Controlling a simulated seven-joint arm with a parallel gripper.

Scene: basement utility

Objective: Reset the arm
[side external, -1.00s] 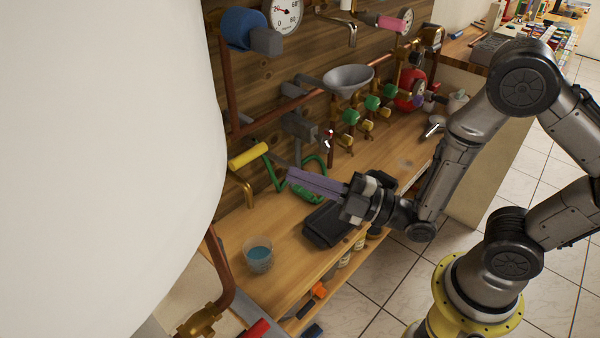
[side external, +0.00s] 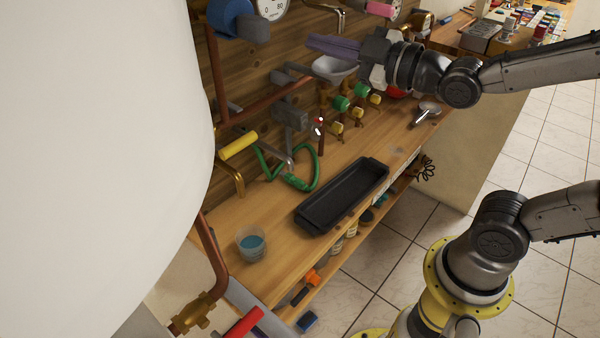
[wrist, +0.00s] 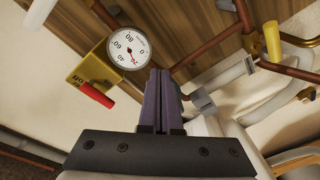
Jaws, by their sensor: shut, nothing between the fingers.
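My gripper (side external: 335,46) is raised high above the wooden bench in the side view, pointing left toward the plank wall. Its long purple fingers lie together, with nothing between them. In the wrist view the closed fingers (wrist: 161,98) point at the wall, just right of a round dial gauge (wrist: 129,48).
A black tray (side external: 312,222) and a cup of blue liquid (side external: 251,244) stand on the bench (side external: 283,252). A large white tank (side external: 95,150) fills the left. Tiled floor (side external: 420,215) is open in front.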

